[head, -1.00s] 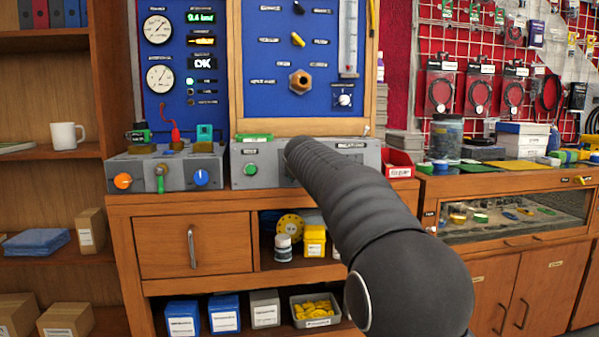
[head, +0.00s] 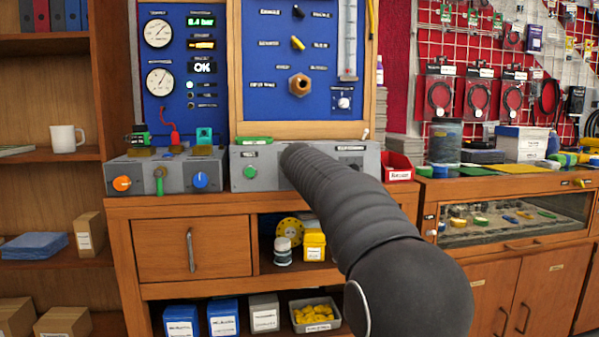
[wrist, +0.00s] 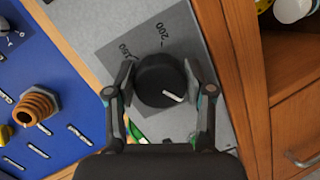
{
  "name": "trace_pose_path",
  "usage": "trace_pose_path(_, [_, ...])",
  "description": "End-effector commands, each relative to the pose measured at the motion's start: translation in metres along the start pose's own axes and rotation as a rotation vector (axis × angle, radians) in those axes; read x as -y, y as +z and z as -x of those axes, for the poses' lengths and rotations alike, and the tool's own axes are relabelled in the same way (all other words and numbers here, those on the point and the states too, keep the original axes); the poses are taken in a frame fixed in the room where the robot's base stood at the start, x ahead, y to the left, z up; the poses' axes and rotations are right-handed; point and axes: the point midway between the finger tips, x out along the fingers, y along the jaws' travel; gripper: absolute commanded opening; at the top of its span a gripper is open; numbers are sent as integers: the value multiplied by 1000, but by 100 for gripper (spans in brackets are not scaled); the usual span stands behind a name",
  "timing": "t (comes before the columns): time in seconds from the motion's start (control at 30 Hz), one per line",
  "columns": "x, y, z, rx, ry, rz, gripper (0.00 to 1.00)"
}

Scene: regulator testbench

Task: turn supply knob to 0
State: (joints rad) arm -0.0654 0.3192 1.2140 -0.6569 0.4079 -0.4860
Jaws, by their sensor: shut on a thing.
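In the wrist view a round black knob (wrist: 158,80) with a short white pointer mark sits on a grey panel. The mark lies on the knob's lower right part in the picture. A 0 mark is not visible. My gripper (wrist: 161,80) is shut on this knob, one finger on each side. In the head view my arm hides the gripper and the knob at the grey bench box (head: 264,177). The knob's name cannot be read.
A green button (head: 250,172) is on the box's left. A smaller grey box has an orange knob (head: 122,183) and a blue knob (head: 200,180). A brass hex fitting (wrist: 36,105) protrudes from the blue panel (wrist: 60,110). A red bin (head: 398,168) stands right of the box.

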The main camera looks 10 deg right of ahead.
Motion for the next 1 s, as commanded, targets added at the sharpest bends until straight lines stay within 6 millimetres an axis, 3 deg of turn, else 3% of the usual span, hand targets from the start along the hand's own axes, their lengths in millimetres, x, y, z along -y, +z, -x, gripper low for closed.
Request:
trace_pose_path(0.07, [2,1,-1,4,-4,2,18])
trace_pose_path(0.1, [2,1,-1,4,-4,2,55])
trace_pose_path(0.2, [2,1,-1,3,-4,1,78])
trace_pose_path(0.63, [0,-1,6,-1,0,0,78])
trace_pose_path(1.0, [0,0,66,0,0,1,78])
